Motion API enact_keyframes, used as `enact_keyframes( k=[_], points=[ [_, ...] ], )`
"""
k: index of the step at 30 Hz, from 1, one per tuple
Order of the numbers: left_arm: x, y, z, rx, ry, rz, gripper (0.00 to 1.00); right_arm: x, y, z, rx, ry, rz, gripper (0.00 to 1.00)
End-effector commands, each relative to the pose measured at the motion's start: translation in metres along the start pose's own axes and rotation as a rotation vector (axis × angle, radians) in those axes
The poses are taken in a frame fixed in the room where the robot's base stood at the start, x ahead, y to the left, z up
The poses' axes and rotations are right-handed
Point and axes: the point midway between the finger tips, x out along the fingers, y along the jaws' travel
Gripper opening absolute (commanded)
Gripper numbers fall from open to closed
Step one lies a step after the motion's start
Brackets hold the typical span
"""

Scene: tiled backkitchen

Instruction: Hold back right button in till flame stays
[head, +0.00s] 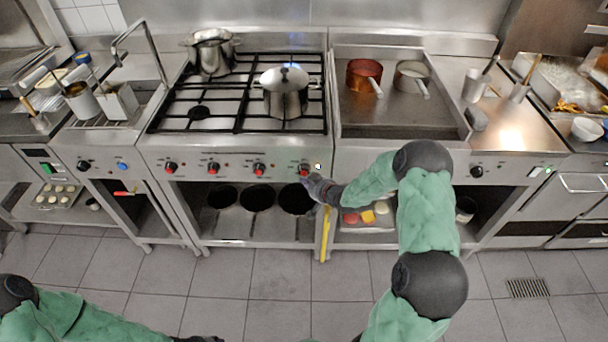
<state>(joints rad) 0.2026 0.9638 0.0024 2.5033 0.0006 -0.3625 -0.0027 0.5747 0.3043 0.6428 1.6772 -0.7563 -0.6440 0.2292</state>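The gas stove (150,140) has a row of red-marked black knobs on its front panel. The rightmost knob (304,169) has a small light button (318,166) just to its right. My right gripper (309,181) is at the panel just below this knob and button. Its fingertips look very close to them; contact and finger opening are too small to tell. My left gripper (198,339) only just shows as a dark part at the bottom edge, well away from the stove.
A lidded steel pot (285,93) stands on the right of the grate, and another pot (210,52) at the back left. A copper pan (364,75) and a steel pan (411,77) stand on the flat top (400,118) to the right. Dark pans lie on the shelf below.

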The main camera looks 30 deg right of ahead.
Motion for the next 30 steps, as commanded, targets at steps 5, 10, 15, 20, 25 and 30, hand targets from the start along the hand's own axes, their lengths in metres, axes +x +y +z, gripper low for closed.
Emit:
enact_keyframes(
  k=[5,10,15,20,25,30],
  points=[
    [0.000,0.000,0.000,0.000,0.000,0.000,0.40,-0.002,-0.001,0.001,0.000,0.000,0.000,0.00],
    [0.000,0.000,0.000,0.000,0.000,0.000,0.40,-0.002,-0.001,0.002,0.001,0.000,0.000,0.00],
    [-0.001,0.000,0.000,0.000,0.000,0.000,0.40,-0.008,-0.006,0.006,0.001,0.000,0.000,0.00],
    [-0.001,0.001,0.000,0.000,0.000,0.000,0.40,-0.018,-0.013,0.013,0.000,-0.001,0.000,0.00],
    [-0.002,0.001,0.000,0.000,0.000,0.000,0.40,-0.028,-0.021,0.020,0.001,0.000,0.000,0.00],
    [-0.003,0.001,0.000,0.000,0.000,0.000,0.40,-0.035,-0.025,0.025,0.001,0.001,0.000,0.00]
  ],
)
